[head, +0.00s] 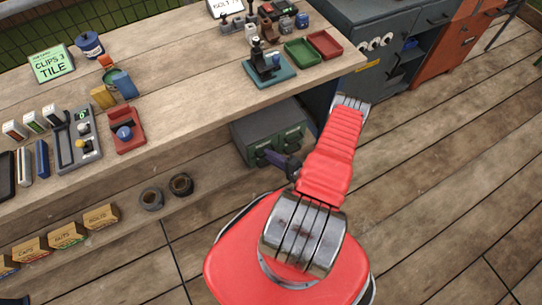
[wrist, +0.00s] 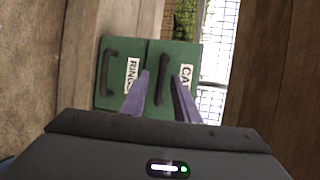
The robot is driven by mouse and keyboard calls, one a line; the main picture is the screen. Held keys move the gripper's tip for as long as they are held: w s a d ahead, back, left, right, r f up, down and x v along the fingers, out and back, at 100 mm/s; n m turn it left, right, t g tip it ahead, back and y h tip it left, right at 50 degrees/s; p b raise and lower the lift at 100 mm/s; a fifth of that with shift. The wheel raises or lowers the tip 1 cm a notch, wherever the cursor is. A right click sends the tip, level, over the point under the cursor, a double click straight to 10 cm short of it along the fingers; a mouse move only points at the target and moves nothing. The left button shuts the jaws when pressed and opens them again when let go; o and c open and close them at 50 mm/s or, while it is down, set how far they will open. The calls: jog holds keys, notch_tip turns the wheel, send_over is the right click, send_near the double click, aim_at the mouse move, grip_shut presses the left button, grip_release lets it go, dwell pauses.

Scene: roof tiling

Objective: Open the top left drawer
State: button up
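A green drawer cabinet (head: 257,122) stands under the workbench in the head view. In the wrist view two drawer fronts show, with sideways labels: one starting "RING" (wrist: 108,78) on the left, one starting "CA" (wrist: 185,56) on the right. Each has a dark bar handle. My gripper (wrist: 161,76) is open, its purple fingers on either side of the CA drawer's handle (wrist: 163,68). I cannot tell whether they touch it. Both drawers look shut. My gripper also shows in the head view (head: 270,155), at the cabinet's front. My gripper body hides the cabinet's lower part in the wrist view.
The wooden workbench top (head: 190,70) overhangs the cabinet. Two dark rings (head: 181,184) lie on the lower shelf left of it. A grey cabinet (head: 358,75) stands behind on the right. The plank floor (head: 455,165) at right is clear.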

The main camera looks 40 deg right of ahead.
jog(key=shift+w, duration=0.2)
jog(key=shift+c, duration=0.4)
grip_shut()
jog(key=shift+f, duration=0.1)
